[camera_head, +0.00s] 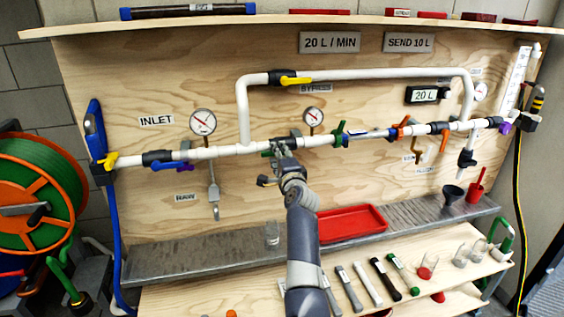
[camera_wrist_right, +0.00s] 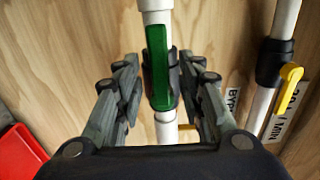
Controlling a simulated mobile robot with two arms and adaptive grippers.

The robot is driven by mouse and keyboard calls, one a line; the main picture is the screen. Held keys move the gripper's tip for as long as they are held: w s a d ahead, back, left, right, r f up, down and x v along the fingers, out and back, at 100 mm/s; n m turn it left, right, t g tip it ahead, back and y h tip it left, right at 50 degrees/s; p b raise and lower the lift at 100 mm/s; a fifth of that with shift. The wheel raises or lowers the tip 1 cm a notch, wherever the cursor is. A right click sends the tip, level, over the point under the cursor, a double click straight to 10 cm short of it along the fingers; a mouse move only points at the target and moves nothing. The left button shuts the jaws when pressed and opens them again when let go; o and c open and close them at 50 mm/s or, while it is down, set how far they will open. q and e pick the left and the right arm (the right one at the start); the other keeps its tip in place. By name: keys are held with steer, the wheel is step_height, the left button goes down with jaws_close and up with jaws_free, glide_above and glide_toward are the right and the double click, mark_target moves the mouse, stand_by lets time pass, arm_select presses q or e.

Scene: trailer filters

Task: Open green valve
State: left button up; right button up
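In the right wrist view a green valve handle (camera_wrist_right: 157,67) lies lengthwise along the white pipe (camera_wrist_right: 156,17), over a dark valve body (camera_wrist_right: 175,80). My right gripper (camera_wrist_right: 166,75) is open, with one finger on each side of the handle and visible gaps between. In the head view my right gripper (camera_head: 284,145) is at the main pipe, left of the centre gauge. It covers that spot, so I cannot make out the handle there. Another green handle (camera_head: 339,132) stands crosswise on the pipe further right. My left gripper is not in view.
The bypass pipe (camera_head: 360,75) with a yellow handle (camera_head: 296,80) runs above. A red tray (camera_head: 348,222) sits on the ledge below. Several tools lie on the front shelf (camera_head: 180,298).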

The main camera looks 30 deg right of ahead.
steer(key=v, duration=0.6)
stand_by(0.5)
steer(key=s+a+f+n+g+y, duration=0.15)
steer(key=a+f+n, duration=0.3)
steer(key=f, duration=0.85)
steer(key=s+a+f+n+g+y, duration=0.1)
steer(key=a+f+n+g+y, duration=0.3)
steer(key=f, duration=0.9)
steer(key=s+a+f+n+g, duration=0.1)
steer(key=s+a+f+n, duration=0.2)
steer(key=s+f, duration=0.55)
steer(key=s+a+f+n+g, duration=0.25)
steer(key=s+f, duration=0.25)
steer(key=f, duration=0.7)
steer(key=s+a+f+n+g, duration=0.1)
steer(key=s+f+n+g, duration=0.1)
steer(key=s+f, duration=0.7)
steer(key=s+a+f+n+g, duration=0.1)
steer(key=s+a+f+n, duration=0.15)
steer(key=s+f, duration=0.7)
steer(key=s+d+f+n+g, duration=0.1)
steer(key=s+n+g, duration=0.1)
steer(key=s, duration=1.2)
steer(key=s+d+f+n+g, duration=0.1)
steer(key=s+f+n+g, duration=0.1)
steer(key=s, duration=1.3)
steer(key=shift+f+n, duration=0.2)
steer(key=shift+n, duration=0.55)
steer(key=shift+h, duration=0.25)
